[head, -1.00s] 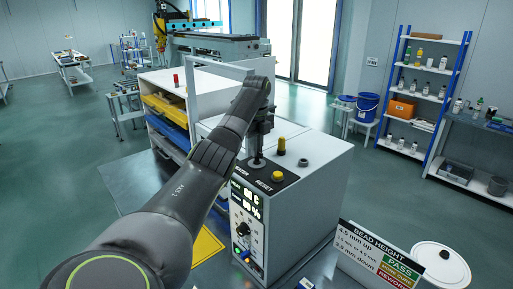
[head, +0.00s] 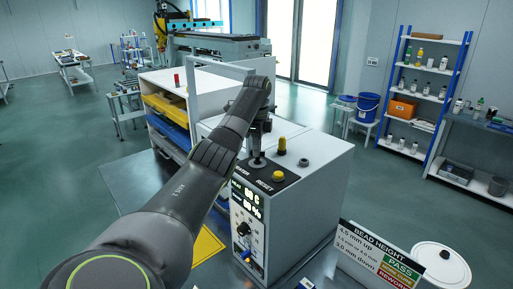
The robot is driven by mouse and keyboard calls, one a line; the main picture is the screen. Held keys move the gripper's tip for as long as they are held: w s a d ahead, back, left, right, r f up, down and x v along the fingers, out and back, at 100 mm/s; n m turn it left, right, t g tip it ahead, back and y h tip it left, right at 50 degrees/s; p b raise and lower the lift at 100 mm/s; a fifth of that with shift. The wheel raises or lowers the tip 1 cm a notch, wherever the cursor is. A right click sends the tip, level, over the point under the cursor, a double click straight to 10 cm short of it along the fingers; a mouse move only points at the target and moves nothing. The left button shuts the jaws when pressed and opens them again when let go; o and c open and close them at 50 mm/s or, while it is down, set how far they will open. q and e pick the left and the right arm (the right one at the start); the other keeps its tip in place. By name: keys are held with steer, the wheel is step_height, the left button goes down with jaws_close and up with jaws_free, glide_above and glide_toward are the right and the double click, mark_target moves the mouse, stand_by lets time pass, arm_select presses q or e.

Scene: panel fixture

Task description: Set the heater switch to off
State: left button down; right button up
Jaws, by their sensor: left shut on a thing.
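The top panel carries labels that read like HEATER and RESET, and a yellow button (head: 278,175). My left arm reaches in from the left, and its gripper (head: 257,160) points down at the heater switch by the HEATER label. The gripper is shut on the switch, which it mostly hides, so I cannot tell the switch's position. The front face has a lit display (head: 251,201) and a dark knob (head: 244,228). My right gripper is not in view.
A black-and-yellow post (head: 282,146) and a dark round fitting (head: 303,162) stand on the unit's top behind the gripper. A BEAD HEIGHT sign (head: 376,257) and a white round tub (head: 441,264) are at the front right. A white cabinet (head: 165,87) stands behind left.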

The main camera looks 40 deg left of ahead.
arm_select(q)
steer(key=shift+r, duration=0.15)
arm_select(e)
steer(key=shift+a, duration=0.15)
arm_select(q)
steer(key=c, duration=1.5)
jaws_free()
steer(key=shift+w+d, duration=0.1)
steer(key=shift+d, duration=0.05)
